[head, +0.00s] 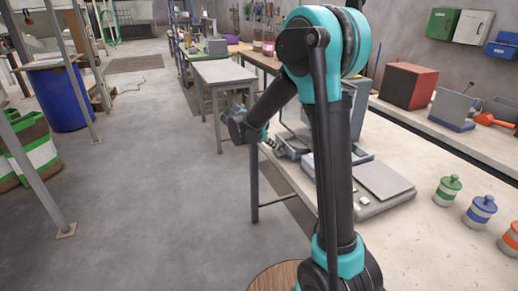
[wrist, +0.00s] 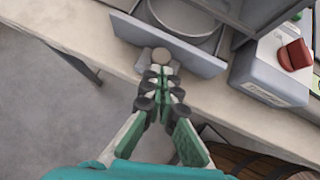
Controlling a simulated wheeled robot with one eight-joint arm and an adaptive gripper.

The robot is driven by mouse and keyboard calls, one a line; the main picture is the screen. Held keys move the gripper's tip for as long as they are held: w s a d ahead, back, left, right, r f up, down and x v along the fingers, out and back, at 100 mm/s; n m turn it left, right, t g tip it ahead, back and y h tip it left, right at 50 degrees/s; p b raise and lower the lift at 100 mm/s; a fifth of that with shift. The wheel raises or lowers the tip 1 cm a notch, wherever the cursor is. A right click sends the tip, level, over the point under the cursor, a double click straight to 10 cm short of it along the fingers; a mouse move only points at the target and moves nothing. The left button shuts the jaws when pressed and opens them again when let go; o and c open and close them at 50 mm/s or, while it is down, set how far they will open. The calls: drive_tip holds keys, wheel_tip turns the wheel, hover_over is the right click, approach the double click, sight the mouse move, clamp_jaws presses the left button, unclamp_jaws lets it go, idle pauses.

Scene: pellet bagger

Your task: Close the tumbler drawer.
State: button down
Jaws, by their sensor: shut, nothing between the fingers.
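The tumbler drawer (wrist: 205,62) shows in the wrist view as a grey box with a flat front panel. It stands open, with a round metal drum (wrist: 185,20) inside it.
A grey case with a red knob (wrist: 295,55) stands right of the drawer. In the head view a flat scale (head: 384,182) and lidded jars, including a green one (head: 447,190), stand on the bench. A wooden round top (head: 275,278) is near my base.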

sight(286, 143)
drive_tip(key=d, duration=0.2)
drive_tip(key=w+d, duration=0.2)
drive_tip(key=d, duration=0.1)
drive_tip(key=shift+d, duration=0.4)
drive_tip(key=shift+s, duration=0.1)
